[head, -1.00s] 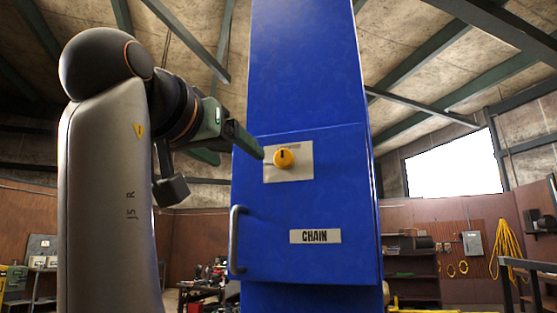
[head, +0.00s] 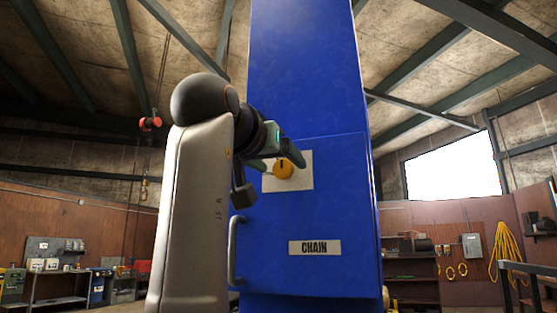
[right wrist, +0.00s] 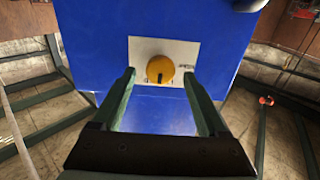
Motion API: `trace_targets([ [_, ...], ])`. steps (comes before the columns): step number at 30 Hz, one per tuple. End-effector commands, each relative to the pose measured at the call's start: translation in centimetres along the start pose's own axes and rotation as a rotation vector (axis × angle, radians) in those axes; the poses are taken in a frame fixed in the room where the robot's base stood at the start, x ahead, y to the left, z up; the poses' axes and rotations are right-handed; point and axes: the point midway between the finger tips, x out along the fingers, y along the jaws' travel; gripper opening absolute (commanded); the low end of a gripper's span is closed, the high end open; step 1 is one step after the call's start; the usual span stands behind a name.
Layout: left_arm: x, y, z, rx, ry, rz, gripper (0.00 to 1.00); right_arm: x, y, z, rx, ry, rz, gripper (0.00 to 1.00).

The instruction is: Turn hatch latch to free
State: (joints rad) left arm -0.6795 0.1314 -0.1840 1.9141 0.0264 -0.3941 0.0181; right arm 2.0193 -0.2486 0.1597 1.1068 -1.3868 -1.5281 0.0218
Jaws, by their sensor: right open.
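The hatch latch (head: 283,169) is a round yellow knob with a dark mark, on a pale plate (head: 303,172) on the blue hatch (head: 340,205). In the head view its dark mark is at the top. My right gripper (head: 277,156) is at the latch, with one finger partly in front of it. In the right wrist view the latch (right wrist: 160,69) shows between and beyond the two green fingertips (right wrist: 160,76). The fingers are wide apart and appear clear of the knob. My left gripper is not in view.
The hatch has a grey bar handle (head: 233,250) at its left and a CHAIN label (head: 314,247) below the latch. It is on a tall blue column (head: 305,70). Shelves (head: 410,270) and a yellow hose (head: 508,250) are far behind at the right.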

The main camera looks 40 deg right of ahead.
Motion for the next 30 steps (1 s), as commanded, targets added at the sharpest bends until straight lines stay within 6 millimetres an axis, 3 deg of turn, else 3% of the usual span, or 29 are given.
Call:
trace_targets([
  [11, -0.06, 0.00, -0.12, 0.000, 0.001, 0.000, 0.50, 0.69, -0.02, 0.04, 0.001, 0.000, -0.001, 0.76],
  [30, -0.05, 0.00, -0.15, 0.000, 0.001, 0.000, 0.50, 0.65, -0.02, 0.02, 0.001, 0.000, -0.001, 0.06],
])
